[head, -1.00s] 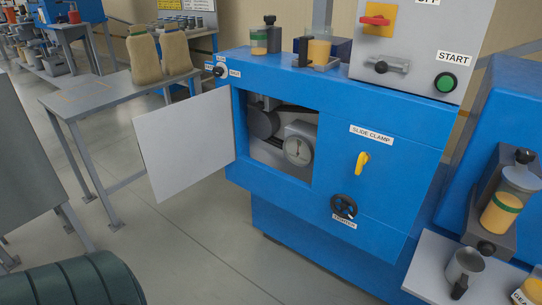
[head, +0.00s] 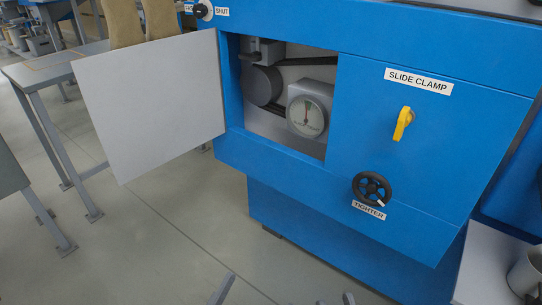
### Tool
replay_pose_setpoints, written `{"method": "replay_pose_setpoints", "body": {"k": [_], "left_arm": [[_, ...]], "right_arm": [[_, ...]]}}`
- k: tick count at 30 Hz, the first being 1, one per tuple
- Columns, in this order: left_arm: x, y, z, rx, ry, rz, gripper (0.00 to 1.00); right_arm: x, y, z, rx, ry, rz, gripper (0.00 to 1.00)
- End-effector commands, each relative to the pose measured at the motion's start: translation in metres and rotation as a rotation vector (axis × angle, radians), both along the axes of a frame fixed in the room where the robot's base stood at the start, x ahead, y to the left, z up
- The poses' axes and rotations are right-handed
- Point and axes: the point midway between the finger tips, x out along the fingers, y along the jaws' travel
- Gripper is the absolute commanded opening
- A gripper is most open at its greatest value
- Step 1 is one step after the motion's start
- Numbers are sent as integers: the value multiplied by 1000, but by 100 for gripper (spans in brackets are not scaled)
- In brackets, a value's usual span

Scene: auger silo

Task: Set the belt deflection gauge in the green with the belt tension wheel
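The belt deflection gauge (head: 306,117) is a round white dial on a grey block, inside the open bay of the blue machine. Its needle points roughly straight up, near a small green patch at the top of the dial. I cannot tell exactly whether the tip lies in the green. The belt tension wheel (head: 372,188) is a black handwheel with a pale handle, below and right of the bay, above a TIGHTER label. My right gripper (head: 285,296) shows only as two grey fingertips at the bottom edge, spread apart and empty, well below the wheel. My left gripper is out of view.
A grey door panel (head: 150,105) stands swung open left of the bay. A yellow slide clamp lever (head: 403,123) sits above the wheel. A black SHUT knob (head: 203,11) is at the top. A grey shelf (head: 490,265) with a metal cup is at lower right.

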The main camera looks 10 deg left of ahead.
Motion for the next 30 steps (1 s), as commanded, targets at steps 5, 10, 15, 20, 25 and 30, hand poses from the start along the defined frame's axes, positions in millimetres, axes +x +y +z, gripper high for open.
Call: {"method": "replay_pose_setpoints", "body": {"k": [5, 10, 15, 20, 25, 30], "left_arm": [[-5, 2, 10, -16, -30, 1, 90], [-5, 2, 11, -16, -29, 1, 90], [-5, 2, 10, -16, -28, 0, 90], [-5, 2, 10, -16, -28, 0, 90], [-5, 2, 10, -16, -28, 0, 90], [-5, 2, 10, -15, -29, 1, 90]], "right_arm": [[-5, -2, 10, 16, -30, -1, 31], [-5, -2, 11, 16, -29, -1, 31], [-5, -2, 10, 16, -28, 0, 31], [-5, -2, 10, 16, -28, 0, 31], [-5, -2, 10, 15, -29, -1, 31], [-5, -2, 10, 15, -29, -1, 31]]}}
